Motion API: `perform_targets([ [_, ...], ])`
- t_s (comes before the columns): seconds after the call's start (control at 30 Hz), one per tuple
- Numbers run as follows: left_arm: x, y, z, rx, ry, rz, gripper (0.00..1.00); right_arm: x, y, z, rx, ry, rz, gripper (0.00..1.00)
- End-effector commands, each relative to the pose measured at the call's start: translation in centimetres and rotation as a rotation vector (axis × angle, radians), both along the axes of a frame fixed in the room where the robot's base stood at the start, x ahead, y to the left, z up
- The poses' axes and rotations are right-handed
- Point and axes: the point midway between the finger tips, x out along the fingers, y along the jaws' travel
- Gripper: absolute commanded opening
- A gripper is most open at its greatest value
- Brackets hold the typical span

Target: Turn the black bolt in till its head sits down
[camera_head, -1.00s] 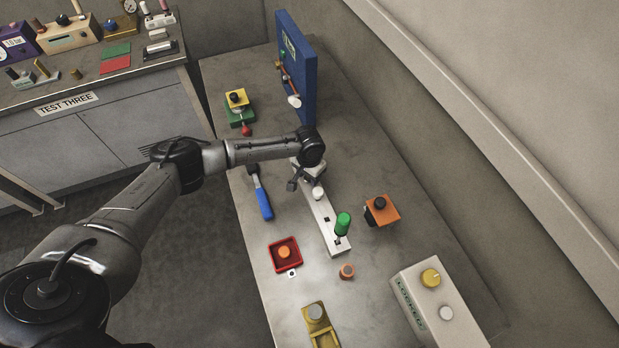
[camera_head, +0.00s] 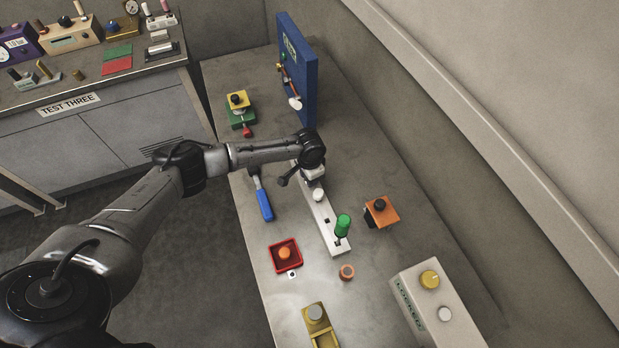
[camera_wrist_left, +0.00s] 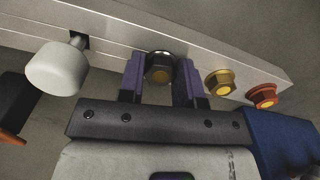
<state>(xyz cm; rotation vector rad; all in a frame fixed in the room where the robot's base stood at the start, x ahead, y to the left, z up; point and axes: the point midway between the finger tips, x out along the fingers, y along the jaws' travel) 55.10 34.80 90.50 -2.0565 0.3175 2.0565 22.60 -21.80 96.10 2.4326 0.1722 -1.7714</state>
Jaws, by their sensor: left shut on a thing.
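The black bolt (camera_wrist_left: 160,68) shows in the left wrist view, with its flanged hex head at the face of a pale metal bar (camera_wrist_left: 110,35). My left gripper (camera_wrist_left: 161,80) is shut on its head, with one purple finger on each side. I cannot tell if a gap is left under the head. In the head view the gripper (camera_head: 314,178) is over the far part of the bar (camera_head: 332,238), and my arm hides the bolt.
A white knob (camera_wrist_left: 55,70) stands on the bar to one side of the bolt, a yellow bolt (camera_wrist_left: 222,83) and a red bolt (camera_wrist_left: 263,96) to the other. A green handle (camera_head: 343,225), orange block (camera_head: 388,215), blue-handled tool (camera_head: 264,205) and blue panel (camera_head: 310,90) surround it.

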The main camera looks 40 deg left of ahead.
Motion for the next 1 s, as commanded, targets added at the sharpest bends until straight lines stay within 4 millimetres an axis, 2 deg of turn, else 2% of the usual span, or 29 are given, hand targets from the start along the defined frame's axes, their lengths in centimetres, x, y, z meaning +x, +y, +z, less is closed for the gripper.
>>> perform_targets([
  [0.2, 0.02, -0.02, 0.02, 0.0, 0.0, -0.291, 0.0, 0.0, -0.11, 0.4, -0.004, -0.001, 0.002, 0.43],
  [0.4, 0.02, -0.01, -0.03, 0.0, 0.0, -0.475, 0.0, 0.0, -0.09, 0.43, -0.003, 0.0, 0.002, 0.43],
  [0.87, 0.01, 0.0, -0.06, 0.0, 0.0, -0.533, 0.0, 0.02, 0.18, 0.46, 0.007, 0.0, -0.004, 0.43],
  [1.0, -0.01, 0.0, -0.08, 0.0, 0.0, -0.656, 0.0, 0.03, 0.2, 0.46, 0.007, 0.0, -0.004, 0.43],
])
